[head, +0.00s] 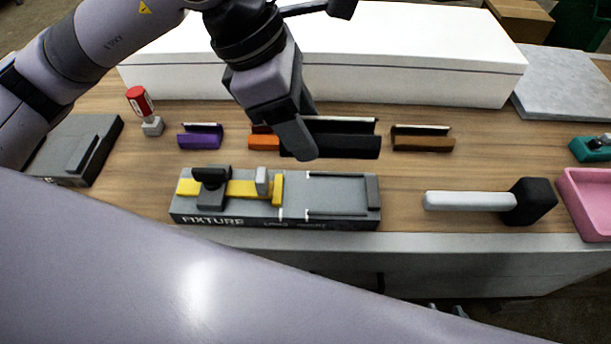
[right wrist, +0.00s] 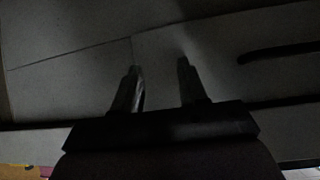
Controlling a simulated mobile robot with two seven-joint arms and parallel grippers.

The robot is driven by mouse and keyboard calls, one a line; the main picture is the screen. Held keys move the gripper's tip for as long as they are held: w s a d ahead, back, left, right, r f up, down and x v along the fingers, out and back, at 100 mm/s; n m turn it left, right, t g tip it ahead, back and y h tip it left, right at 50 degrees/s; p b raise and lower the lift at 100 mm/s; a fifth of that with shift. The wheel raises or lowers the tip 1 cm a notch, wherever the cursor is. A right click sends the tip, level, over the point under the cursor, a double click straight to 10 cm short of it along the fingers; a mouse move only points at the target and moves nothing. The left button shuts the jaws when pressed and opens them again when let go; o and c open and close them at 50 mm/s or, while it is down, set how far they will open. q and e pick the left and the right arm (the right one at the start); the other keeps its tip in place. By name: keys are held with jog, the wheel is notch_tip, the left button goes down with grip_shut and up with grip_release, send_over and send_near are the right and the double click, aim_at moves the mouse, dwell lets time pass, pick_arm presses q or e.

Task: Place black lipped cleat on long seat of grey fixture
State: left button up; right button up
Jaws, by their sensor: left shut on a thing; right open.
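The black lipped cleat (head: 350,146) is behind the grey fixture in the head view, a long dark channel with a light upper edge. My left gripper (head: 297,145) is shut on its left end, and the fingers hide that end. Whether the cleat touches the table is hard to tell. The grey fixture (head: 230,214) lies nearer, with a yellow bar and a black clamp on its left half. The recessed seat (head: 340,193) on its right half, marked by white lines, is empty. My right gripper (right wrist: 158,68) is open and empty in the dark right wrist view.
A purple cleat (head: 199,141), a partly hidden orange cleat (head: 262,142) and a brown cleat (head: 424,143) share the cleat's row. A black-headed mallet (head: 470,201) and a pink tray (head: 566,185) are at right. A white box (head: 420,80) stands behind.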

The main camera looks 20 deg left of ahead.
aim_at(312, 193)
pick_arm(q)
notch_tip(312, 193, down, 12)
jog(key=shift+r, duration=0.1)
dwell(0.4)
jog(key=o, duration=1.2)
jog(key=shift+c, duration=0.2)
jog(key=shift+r, duration=0.1)
jog(key=v, duration=1.2)
